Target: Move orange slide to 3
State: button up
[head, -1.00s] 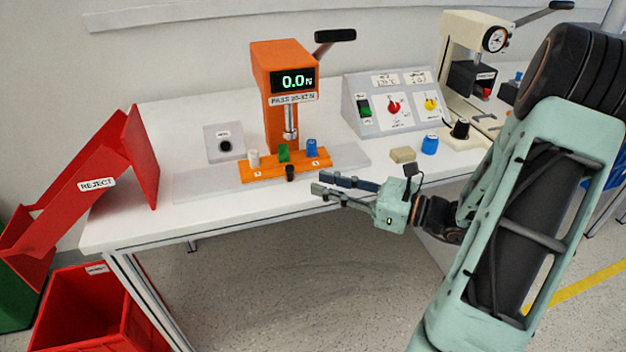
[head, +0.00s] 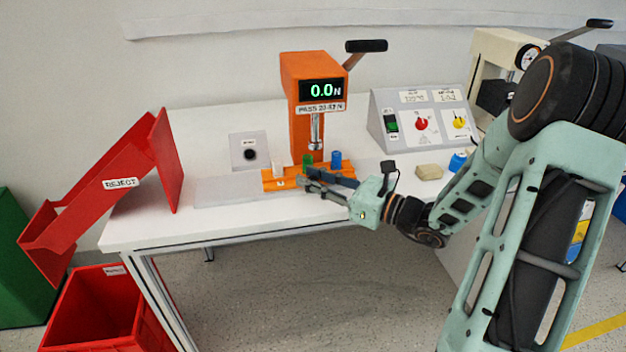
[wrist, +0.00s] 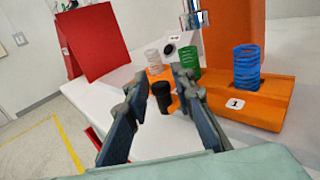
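The orange slide (head: 271,180) lies on the table at the foot of the orange press (head: 303,130). It carries a white spring (wrist: 152,58), a green spring (wrist: 187,57) and a blue spring (wrist: 246,66). A label "1" (wrist: 235,103) is beside the blue spring in the wrist view. A black knob (wrist: 162,98) stands at the slide's front. My gripper (head: 307,180) is at the slide's front in the head view, hiding part of it. In the wrist view its fingers (wrist: 159,82) are apart, with the knob showing between them; contact cannot be told.
A grey box with a black button (head: 250,154) stands left of the press. The red reject chute (head: 150,178) is at the table's left end. A control panel (head: 420,122) and a beige block (head: 429,172) are to the right. The front left tabletop (head: 150,222) is clear.

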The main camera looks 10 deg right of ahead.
grip_shut()
jog(key=d+p, duration=0.3)
jog(key=d, duration=0.5)
jog(key=shift+d+r, duration=0.1)
jog(key=shift+d, duration=0.5)
grip_release()
